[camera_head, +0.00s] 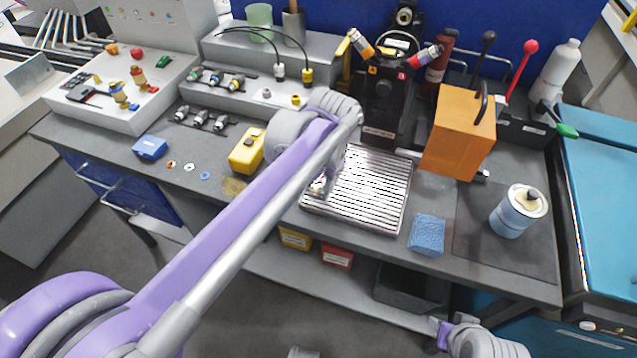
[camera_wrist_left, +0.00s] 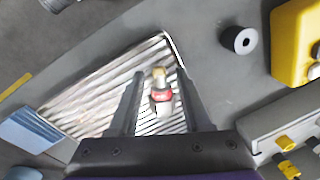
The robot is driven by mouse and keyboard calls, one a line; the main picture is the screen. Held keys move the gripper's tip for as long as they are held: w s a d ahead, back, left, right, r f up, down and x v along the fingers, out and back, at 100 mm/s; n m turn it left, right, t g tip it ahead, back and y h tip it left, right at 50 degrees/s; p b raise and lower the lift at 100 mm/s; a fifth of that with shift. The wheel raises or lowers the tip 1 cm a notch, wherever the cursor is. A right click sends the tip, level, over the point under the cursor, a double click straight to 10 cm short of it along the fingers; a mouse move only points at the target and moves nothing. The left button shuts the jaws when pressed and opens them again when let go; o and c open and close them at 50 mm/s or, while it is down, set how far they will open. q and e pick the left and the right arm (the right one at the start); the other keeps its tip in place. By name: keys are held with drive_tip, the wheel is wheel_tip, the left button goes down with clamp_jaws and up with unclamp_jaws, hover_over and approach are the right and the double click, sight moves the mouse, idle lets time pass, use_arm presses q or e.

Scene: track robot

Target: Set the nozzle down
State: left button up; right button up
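The nozzle (camera_wrist_left: 162,97) shows in the left wrist view as a small piece with a brass-coloured tip, a red band and a pale body. It is over the ribbed metal tray (camera_wrist_left: 85,98), which also shows in the head view (camera_head: 375,190). My left gripper (camera_wrist_left: 160,78) has its dark fingers on either side of the nozzle, apart, with a visible gap on both sides. In the head view my left gripper (camera_head: 322,187) is low over the tray's left part, partly behind my arm, and the nozzle is hard to make out there. My right gripper is out of view.
A blue sponge (camera_head: 427,235) lies right of the tray. An orange block (camera_head: 459,133) and a black machine (camera_head: 384,105) stand behind it. A yellow box (camera_head: 247,151) is to the left. A can (camera_head: 515,213) stands at right.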

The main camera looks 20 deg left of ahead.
use_arm(q)
wheel_tip(320, 180, up, 12)
drive_tip(key=d+p, duration=0.1)
drive_tip(key=p, duration=0.1)
drive_tip(key=s+a+f+n+t, duration=0.2)
drive_tip(key=s+f, duration=0.7)
drive_tip(key=s+a+f+n+t+h, duration=0.1)
drive_tip(key=s+a+f+n+t, duration=0.1)
drive_tip(key=s+f, duration=0.8)
drive_tip(key=shift+n, duration=0.4)
